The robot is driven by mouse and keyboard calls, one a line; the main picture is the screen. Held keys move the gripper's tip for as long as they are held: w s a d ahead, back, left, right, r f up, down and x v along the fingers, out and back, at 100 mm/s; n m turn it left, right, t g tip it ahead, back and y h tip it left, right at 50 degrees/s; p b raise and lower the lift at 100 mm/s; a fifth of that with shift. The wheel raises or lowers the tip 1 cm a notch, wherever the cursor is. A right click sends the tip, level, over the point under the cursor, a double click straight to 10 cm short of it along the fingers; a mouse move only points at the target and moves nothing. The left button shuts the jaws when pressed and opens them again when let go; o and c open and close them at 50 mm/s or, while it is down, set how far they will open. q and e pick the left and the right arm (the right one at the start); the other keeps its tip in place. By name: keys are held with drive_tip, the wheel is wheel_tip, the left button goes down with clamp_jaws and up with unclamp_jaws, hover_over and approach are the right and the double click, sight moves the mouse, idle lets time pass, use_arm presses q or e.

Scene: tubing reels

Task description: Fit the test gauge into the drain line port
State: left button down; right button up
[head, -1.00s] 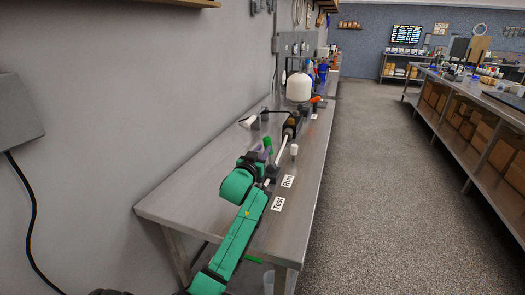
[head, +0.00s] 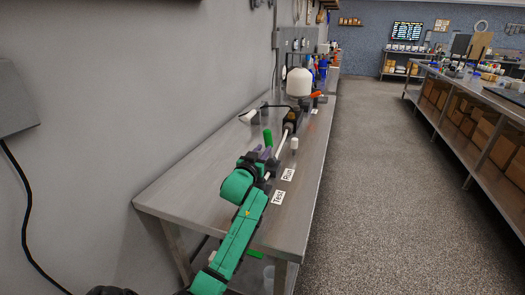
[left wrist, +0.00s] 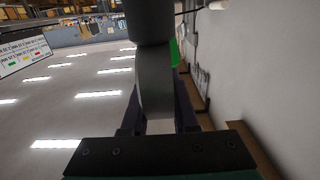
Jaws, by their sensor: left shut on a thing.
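My left gripper (head: 265,153), with purple fingers, is low over the bench in the head view. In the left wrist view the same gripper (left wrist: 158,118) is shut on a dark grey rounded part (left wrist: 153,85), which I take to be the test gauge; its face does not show. A wider dark cylinder (left wrist: 150,20) lies beyond it. The gripper is beside a pale pipe (head: 283,143) running along the bench, near the labels "Test" (head: 278,197) and "Run" (head: 288,174). The arm hides the pipe's near end, and I cannot make out the drain line port. My right gripper is not in view.
A green upright piece (head: 267,137) stands just beyond the gripper. A small white cylinder (head: 294,143) is right of the pipe. A white tank (head: 299,82) stands farther back. The bench's near left top (head: 190,190) is clear; a wall borders its left.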

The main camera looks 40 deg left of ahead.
use_arm(q)
drive_tip(key=shift+f, duration=0.2)
drive_tip(key=c, duration=0.6)
unclamp_jaws()
drive_tip(key=shift+s+f, duration=0.1)
drive_tip(key=b+v, duration=0.3)
drive_tip(key=v, duration=1.1)
drive_tip(key=shift+s+d, duration=0.2)
